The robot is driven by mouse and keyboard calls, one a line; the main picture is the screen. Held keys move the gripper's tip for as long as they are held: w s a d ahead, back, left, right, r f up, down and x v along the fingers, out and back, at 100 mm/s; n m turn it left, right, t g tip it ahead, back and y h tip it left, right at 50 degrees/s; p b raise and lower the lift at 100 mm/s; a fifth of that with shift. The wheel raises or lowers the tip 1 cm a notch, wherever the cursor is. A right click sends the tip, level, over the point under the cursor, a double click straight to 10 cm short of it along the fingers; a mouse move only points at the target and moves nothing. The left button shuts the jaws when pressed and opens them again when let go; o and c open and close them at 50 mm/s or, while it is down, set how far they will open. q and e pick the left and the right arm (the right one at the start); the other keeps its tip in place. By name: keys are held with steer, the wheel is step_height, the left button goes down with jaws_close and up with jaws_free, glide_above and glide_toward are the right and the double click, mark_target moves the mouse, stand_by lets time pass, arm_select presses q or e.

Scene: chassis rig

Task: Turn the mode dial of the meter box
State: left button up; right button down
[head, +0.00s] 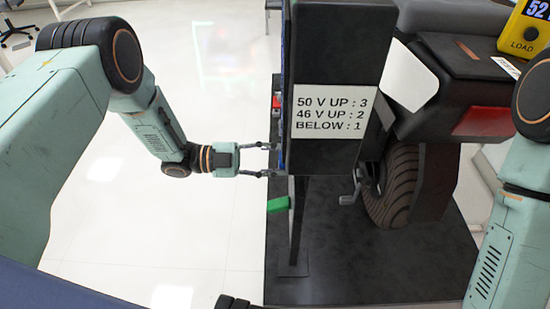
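A black upright box (332,50) stands right of centre. Its front carries a white label (333,113) reading "50 V UP : 3, 46 V UP : 2, BELOW : 1". A blue strip shows along its left edge. A yellow meter (527,28) at the top right shows "52", partly cut off, and "LOAD". My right gripper is out of view.
A red and grey part (277,101) sits left of the box, above my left gripper. A green block (278,204) sticks out below it. A black wheeled machine (402,185) stands right of the box on a dark mat (370,260). The pale floor at left is mostly clear.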

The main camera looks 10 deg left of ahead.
arm_select(q)
steer(key=o, duration=1.2)
steer(key=a, duration=0.4)
steer(key=s+a, duration=0.1)
steer(key=a, duration=0.3)
steer(key=s+a, duration=0.1)
steer(key=a, duration=0.3)
steer(key=shift+s, duration=0.15)
